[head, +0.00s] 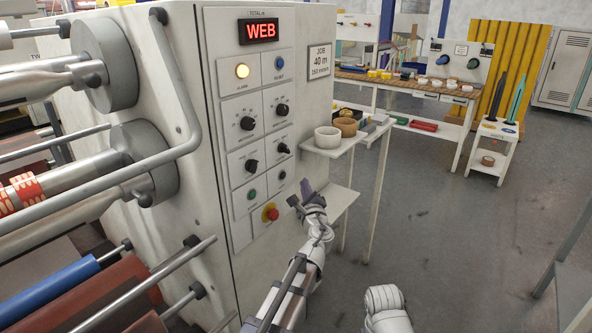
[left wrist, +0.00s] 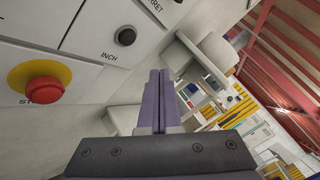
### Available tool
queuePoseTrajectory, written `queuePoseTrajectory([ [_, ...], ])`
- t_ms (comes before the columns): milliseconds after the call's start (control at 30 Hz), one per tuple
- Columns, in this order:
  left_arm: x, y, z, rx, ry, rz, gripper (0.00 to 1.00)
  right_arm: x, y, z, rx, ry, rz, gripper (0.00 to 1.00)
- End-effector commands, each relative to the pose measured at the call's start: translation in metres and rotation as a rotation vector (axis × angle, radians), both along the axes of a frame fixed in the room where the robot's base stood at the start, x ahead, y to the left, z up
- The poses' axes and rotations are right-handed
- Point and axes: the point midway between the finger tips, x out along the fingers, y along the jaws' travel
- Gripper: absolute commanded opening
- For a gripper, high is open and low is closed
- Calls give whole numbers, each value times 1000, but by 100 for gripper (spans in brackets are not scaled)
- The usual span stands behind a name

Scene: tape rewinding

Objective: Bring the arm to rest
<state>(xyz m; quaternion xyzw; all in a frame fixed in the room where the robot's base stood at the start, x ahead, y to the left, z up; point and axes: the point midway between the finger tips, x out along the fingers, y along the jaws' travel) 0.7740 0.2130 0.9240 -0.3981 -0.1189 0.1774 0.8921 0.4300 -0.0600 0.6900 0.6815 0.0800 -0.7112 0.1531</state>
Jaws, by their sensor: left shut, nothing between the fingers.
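My left arm comes up from the bottom middle of the head view. Its gripper (head: 310,197) is in front of the lower right part of the machine's control panel (head: 250,130), to the right of the red stop button (head: 270,212). In the left wrist view the two purple fingers (left wrist: 159,98) lie together, shut with nothing between them. My right gripper is not in view.
A small white side table (head: 342,145) with a white bowl (head: 327,137) and a tan bowl (head: 346,126) stands just beyond the left gripper. Rollers (head: 60,80) and a bent rail stick out at the left. Grey floor (head: 450,230) is open at the right.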

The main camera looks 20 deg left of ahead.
Motion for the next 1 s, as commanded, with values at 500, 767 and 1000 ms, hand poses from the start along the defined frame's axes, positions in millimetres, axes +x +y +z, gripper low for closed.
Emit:
queuePoseTrajectory([
  [500, -111, -4, -11, -838, 40, 398, 0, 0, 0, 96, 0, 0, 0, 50],
  [767, -239, -79, -46, -1357, 301, 840, 0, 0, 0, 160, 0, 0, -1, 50],
  [1000, -325, -139, -44, -1521, 538, 1119, 0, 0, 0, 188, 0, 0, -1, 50],
])
